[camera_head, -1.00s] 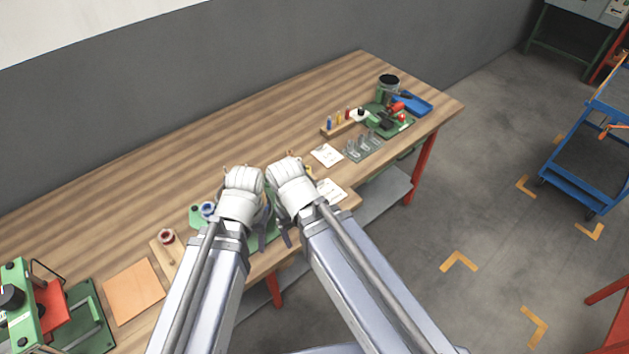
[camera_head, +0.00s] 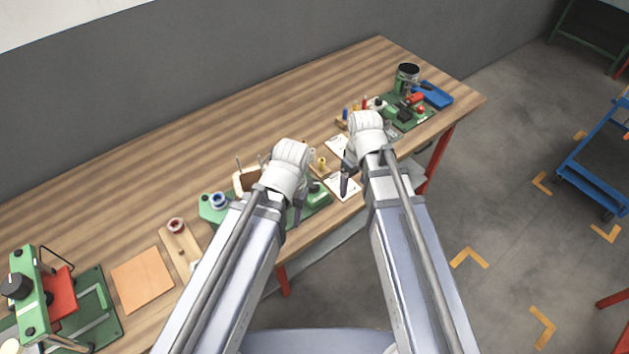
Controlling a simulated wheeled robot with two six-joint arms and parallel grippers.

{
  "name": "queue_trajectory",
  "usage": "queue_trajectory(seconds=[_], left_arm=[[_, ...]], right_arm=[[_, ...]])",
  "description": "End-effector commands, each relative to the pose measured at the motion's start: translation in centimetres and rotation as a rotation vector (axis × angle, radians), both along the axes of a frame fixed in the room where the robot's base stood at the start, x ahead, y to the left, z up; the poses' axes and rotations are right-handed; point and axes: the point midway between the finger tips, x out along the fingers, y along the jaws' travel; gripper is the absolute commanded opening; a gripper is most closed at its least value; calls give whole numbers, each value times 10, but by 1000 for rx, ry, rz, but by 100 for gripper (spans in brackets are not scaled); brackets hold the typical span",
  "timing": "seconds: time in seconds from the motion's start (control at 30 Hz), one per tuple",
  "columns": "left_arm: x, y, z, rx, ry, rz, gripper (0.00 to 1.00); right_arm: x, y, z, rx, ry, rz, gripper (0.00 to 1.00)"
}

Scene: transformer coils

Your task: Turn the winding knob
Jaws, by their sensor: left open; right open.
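A green winding device (camera_head: 212,212) with a blue-and-white spool (camera_head: 218,199) sits at the middle front of the table. My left arm and gripper hide much of it. I cannot make out a winding knob on the part that shows. My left gripper (camera_head: 298,208) is open, above the device's right part (camera_head: 318,194). My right gripper (camera_head: 347,182) is open, over the white paper cards to the right of the device. Neither gripper visibly holds anything. A green machine (camera_head: 28,290) at the lower left has a black knob (camera_head: 15,285), far from both grippers.
A red spool (camera_head: 176,225) on a wooden board (camera_head: 180,245) and an orange sheet (camera_head: 142,278) lie to the left. A green tool fixture (camera_head: 412,112), a dark can (camera_head: 408,76) and a blue tray (camera_head: 436,96) stand at the right end. The table's back (camera_head: 190,140) is clear.

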Motion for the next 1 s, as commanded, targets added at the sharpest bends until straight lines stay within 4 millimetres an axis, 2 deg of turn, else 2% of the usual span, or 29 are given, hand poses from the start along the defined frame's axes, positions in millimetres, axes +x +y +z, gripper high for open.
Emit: queue_trajectory(seconds=[0.03, 0.17, 0.3, 0.5, 0.7, 1.0], left_arm=[[0, 0, 0, 0, 0, 0, 49], [0, 0, 0, 0, 0, 0, 49], [0, 0, 0, 0, 0, 0, 49], [0, 0, 0, 0, 0, 0, 49], [0, 0, 0, 0, 0, 0, 49], [0, 0, -7, 0, 0, 0, 49]], right_arm=[[10, 6, 0, -1, 1, 71, 80], [29, 28, 0, -8, 9, 325, 80], [49, 62, 0, -17, 21, 673, 80], [64, 98, 0, -24, 33, 1037, 80], [67, 109, 0, -25, 37, 1159, 80], [66, 108, -8, -25, 37, 1162, 80]])
